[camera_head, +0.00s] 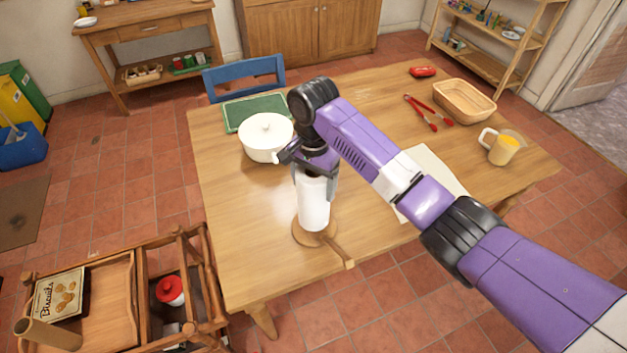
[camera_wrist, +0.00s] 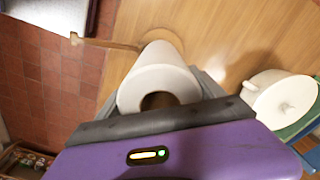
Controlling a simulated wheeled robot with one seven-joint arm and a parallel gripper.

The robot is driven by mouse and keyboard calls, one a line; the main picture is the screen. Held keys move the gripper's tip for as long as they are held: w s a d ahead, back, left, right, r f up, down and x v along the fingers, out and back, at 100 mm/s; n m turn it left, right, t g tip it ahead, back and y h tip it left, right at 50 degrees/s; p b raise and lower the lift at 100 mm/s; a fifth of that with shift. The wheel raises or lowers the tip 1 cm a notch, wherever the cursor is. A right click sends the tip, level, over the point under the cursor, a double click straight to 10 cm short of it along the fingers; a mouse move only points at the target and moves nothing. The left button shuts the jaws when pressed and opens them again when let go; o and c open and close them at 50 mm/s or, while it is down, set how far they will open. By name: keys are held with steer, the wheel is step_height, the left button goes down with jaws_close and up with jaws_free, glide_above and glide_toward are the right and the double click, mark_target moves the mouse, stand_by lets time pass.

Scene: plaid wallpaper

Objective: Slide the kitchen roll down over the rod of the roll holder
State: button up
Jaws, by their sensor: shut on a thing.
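The white kitchen roll (camera_head: 314,208) is upright between the fingers of my gripper (camera_head: 315,184), which is shut on its upper part. In the wrist view the roll (camera_wrist: 160,60) shows its open core from above. The inside looks brown, and I cannot tell whether a rod is in it. The wooden roll holder (camera_head: 301,237) has a round base directly below the roll and a thin wooden bar reaching toward the table's front edge. The bar also shows in the wrist view (camera_wrist: 108,44). I cannot tell whether the roll touches the base. The holder's upright rod is not visible.
A white lidded pot (camera_head: 266,150) stands close behind the roll, by a green board (camera_head: 240,108). A pale sheet (camera_head: 435,170), red tongs (camera_head: 421,113), a basket (camera_head: 465,115) and a jug (camera_head: 500,152) lie to the right. The table's front left is clear.

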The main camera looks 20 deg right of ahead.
steer(key=shift+f+b, duration=0.55)
steer(key=shift+f, duration=1.15)
steer(key=o, duration=2)
steer(key=shift+o, duration=0.2)
steer(key=shift+r+b, duration=0.55)
steer(key=shift+r, duration=3.35)
steer(key=shift+s+a, duration=0.1)
